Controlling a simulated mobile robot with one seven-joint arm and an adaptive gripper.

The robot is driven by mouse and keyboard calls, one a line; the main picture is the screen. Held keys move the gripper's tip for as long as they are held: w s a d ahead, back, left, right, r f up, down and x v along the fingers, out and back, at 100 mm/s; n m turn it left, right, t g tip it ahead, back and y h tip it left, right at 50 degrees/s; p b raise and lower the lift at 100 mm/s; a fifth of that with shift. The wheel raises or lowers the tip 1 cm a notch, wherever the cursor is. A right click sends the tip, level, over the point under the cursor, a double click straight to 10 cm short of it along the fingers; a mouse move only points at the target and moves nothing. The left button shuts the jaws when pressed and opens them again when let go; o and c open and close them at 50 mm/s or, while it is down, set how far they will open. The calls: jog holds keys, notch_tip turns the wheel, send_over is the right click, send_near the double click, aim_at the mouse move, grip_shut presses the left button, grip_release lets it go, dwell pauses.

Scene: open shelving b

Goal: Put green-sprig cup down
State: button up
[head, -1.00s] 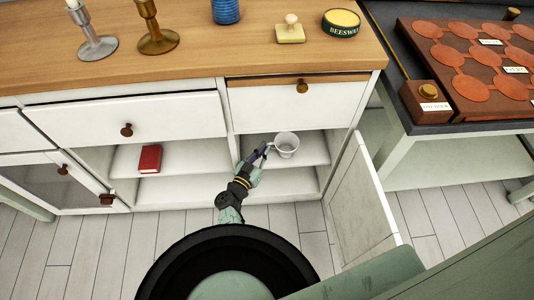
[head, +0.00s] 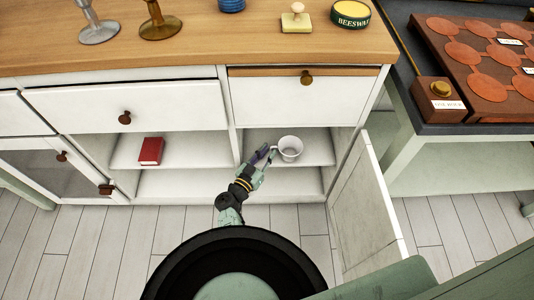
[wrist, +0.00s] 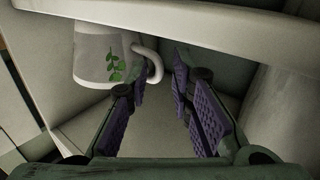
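The white cup (head: 291,147) is upright in the right open compartment of the cabinet and appears to stand on its shelf (head: 318,158). The wrist view shows the green sprig on the cup's side (wrist: 97,58), with the handle turned toward my gripper. My gripper (head: 267,153) is just left of the cup, at handle height. In the wrist view the purple finger pads of my gripper (wrist: 161,78) are spread apart, with the end of the handle near the left fingertip and a gap to the right one. Whether a finger touches the handle is unclear.
A red book (head: 151,151) lies in the compartment to the left. A drawer (head: 270,92) and the wooden top are above the cup. An open cabinet door (head: 362,210) stands out at the right. A shelf edge (wrist: 200,22) crosses the top of the wrist view.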

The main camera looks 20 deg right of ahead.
jog(key=shift+o, duration=0.3)
jog(key=shift+r+p, duration=0.3)
jog(key=shift+r, duration=0.05)
jog(key=p+v, duration=0.2)
jog(key=v, duration=1)
jog(key=shift+f, duration=0.15)
jog(key=shift+s, duration=0.1)
